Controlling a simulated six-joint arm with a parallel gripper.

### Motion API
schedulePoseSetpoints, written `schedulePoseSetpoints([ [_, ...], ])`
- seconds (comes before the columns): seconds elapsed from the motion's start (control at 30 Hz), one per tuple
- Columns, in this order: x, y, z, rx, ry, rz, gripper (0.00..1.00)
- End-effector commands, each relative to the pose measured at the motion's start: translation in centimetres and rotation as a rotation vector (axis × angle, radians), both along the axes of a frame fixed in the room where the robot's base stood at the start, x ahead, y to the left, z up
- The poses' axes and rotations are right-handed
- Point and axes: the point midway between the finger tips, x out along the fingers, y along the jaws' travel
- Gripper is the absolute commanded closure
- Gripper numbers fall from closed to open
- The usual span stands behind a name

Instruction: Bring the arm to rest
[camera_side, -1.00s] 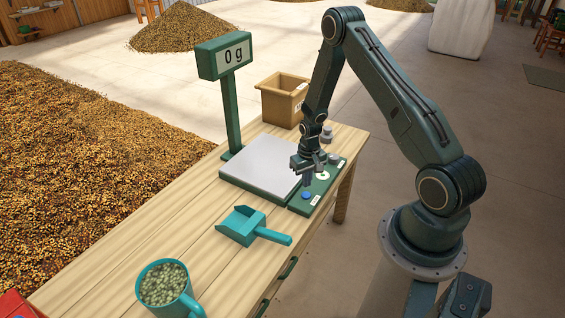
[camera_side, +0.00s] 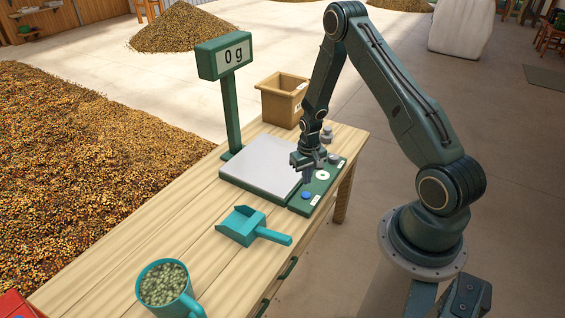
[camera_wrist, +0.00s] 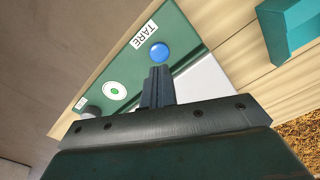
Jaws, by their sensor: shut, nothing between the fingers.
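My gripper (camera_side: 308,179) is shut and empty. It points down above the green control panel of the scale, close to the blue button (camera_side: 306,195). In the wrist view my closed fingertips (camera_wrist: 160,72) lie just below the blue button (camera_wrist: 160,53), beside the "TARE" label (camera_wrist: 143,36). From these views I cannot tell the exact height of the fingertips over the panel.
A teal scoop (camera_side: 241,226) and a teal jug (camera_side: 163,304) of pale beans stand on the wooden table (camera_side: 205,257). Bean heaps (camera_side: 90,150) cover the floor to the left.

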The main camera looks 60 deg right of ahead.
Motion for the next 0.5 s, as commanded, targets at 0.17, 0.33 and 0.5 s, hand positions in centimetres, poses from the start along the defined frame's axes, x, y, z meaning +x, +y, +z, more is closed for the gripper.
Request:
schedulePoseSetpoints([
  [0.17, 0.8, 0.4, 2.2, -0.01, -0.017, 0.017, 1.0],
  [0.33, 1.8, 1.4, 6.0, -0.024, -0.044, 0.048, 1.0],
  [0.5, 2.5, 2.9, 10.8, -0.04, -0.076, 0.087, 1.0],
])
